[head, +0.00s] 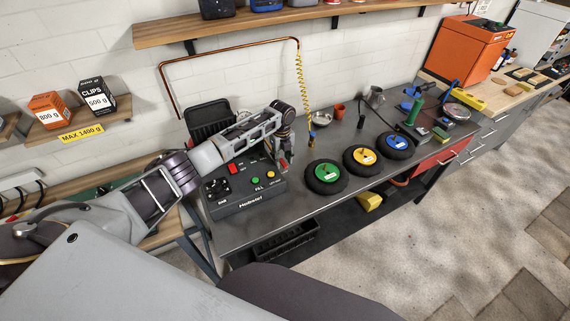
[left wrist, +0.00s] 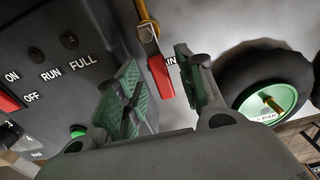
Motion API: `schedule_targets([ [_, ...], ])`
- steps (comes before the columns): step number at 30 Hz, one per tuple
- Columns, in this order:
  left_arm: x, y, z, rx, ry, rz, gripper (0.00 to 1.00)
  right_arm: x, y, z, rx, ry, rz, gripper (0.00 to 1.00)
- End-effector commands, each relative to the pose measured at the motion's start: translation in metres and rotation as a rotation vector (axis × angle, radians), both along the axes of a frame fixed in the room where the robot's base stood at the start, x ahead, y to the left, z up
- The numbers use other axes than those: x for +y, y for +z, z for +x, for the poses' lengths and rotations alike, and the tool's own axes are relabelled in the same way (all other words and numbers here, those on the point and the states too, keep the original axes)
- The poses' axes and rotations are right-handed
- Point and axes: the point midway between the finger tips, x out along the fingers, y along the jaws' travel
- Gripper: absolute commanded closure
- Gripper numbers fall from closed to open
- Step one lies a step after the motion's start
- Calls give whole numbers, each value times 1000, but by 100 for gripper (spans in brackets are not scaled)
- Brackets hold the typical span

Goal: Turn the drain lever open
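The drain lever (left wrist: 160,79) has a red handle on a brass-coloured valve, beside the dark control box, in the left wrist view. In the head view the red lever (head: 284,165) shows only as a small patch under my left gripper. My left gripper (left wrist: 158,88) is open, its green-padded fingers apart. The red handle appears between the two fingertips in the wrist view; I cannot tell whether either finger touches it. In the head view my left gripper (head: 287,152) points down at the right end of the control box. My right gripper is not in view.
The control box (head: 240,203) stands on the grey bench (head: 290,210). A wheel with a green hub (head: 326,176) lies close to the right of the gripper, with yellow-hub (head: 363,159) and blue-hub (head: 396,144) wheels beyond. A yellow coiled hose (head: 301,80) hangs behind.

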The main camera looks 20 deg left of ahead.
Motion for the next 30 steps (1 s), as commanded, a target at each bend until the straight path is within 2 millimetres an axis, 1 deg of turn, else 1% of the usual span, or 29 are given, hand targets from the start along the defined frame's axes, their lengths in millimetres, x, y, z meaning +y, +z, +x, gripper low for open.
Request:
schedule_targets([
  [11, 0, 0, 0, 0, 70, 0, 62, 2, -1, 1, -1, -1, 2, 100],
  [30, -3, -1, 6, 0, 379, 0, 62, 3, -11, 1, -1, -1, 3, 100],
])
